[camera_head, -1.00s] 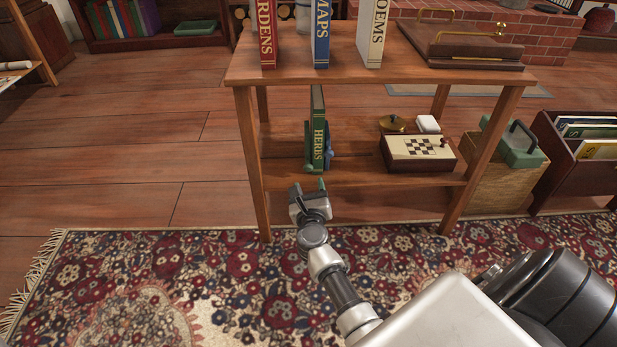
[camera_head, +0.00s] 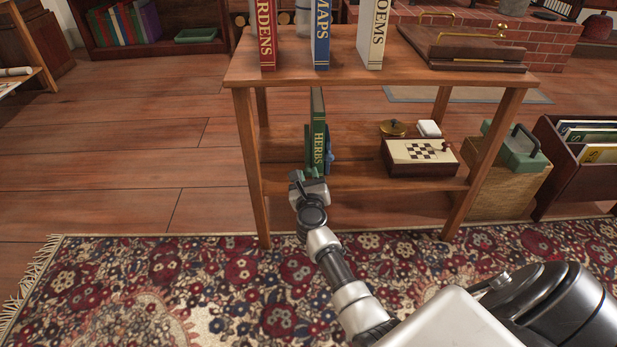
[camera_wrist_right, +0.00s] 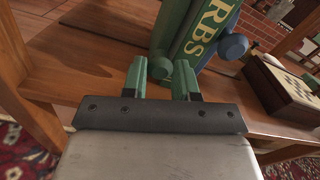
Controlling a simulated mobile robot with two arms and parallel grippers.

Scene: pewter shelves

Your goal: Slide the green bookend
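The green bookend (camera_head: 308,148) stands on the lower shelf, against the left side of the upright green HERBS book (camera_head: 318,140). In the right wrist view its round green knob (camera_wrist_right: 160,68) faces me. My right gripper (camera_head: 306,174) reaches in from the front at the shelf's front edge. A blue bookend (camera_wrist_right: 233,46) with a blue knob stands at the right of the book. My left gripper is not in view.
A chessboard box (camera_head: 420,168), a brass-coloured lidded dish (camera_head: 393,128) and a small white block (camera_head: 428,128) stand to the right on the same shelf. The shelf left of the bookend is clear. The top board (camera_head: 300,80) and front legs (camera_head: 250,170) frame the opening.

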